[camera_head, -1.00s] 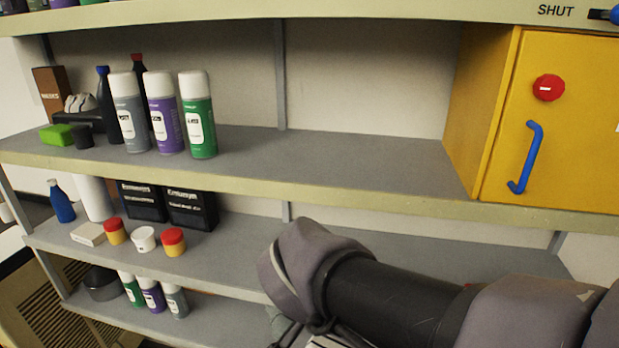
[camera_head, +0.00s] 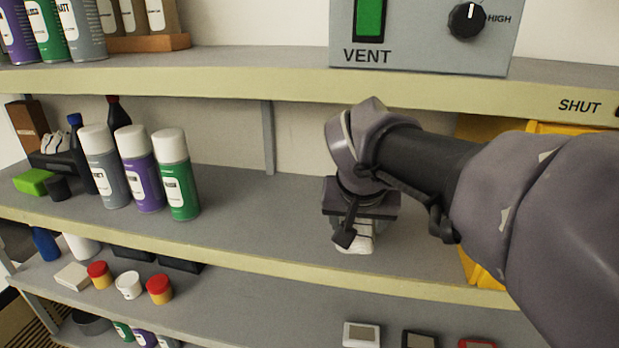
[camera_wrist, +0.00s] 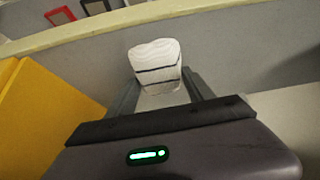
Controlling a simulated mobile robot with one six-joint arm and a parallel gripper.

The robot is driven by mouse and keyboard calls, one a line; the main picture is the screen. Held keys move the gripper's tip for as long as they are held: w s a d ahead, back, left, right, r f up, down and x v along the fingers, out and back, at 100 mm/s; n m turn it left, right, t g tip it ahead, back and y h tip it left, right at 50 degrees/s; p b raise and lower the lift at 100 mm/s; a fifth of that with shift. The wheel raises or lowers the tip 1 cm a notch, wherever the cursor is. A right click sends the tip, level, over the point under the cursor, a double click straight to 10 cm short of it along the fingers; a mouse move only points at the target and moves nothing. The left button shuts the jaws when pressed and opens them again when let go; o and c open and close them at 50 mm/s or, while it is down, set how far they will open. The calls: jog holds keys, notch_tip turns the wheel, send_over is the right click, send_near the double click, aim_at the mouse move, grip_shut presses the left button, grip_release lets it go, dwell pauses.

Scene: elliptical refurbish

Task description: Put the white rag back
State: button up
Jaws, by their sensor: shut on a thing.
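The white rag (camera_wrist: 157,65) is a small white folded bundle with dark stripes, between my fingers in the wrist view. My gripper (camera_wrist: 160,88) is shut on it. In the head view my gripper (camera_head: 352,222) points down over the bare middle shelf (camera_head: 260,215), with the rag (camera_head: 362,243) showing below it near the shelf's front edge. I cannot tell whether the rag touches the shelf. The far finger is partly hidden.
Spray cans, the nearest green (camera_head: 176,175), stand left of my gripper. A yellow cabinet (camera_head: 483,270) is to the right, partly behind my arm. An upper shelf (camera_head: 250,82) with a VENT panel (camera_head: 425,30) is above. Free shelf lies between cans and gripper.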

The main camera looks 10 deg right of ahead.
aim_at(356, 225)
jog(key=shift+w+d, duration=0.2)
jog(key=shift+w, duration=0.4)
jog(key=shift+w+d, duration=0.15)
jog(key=shift+w, duration=0.4)
notch_tip(356, 225, down, 3)
jog(key=shift+s+a+f, duration=0.1)
jog(key=shift+f, duration=0.35)
jog(key=o, duration=1.2)
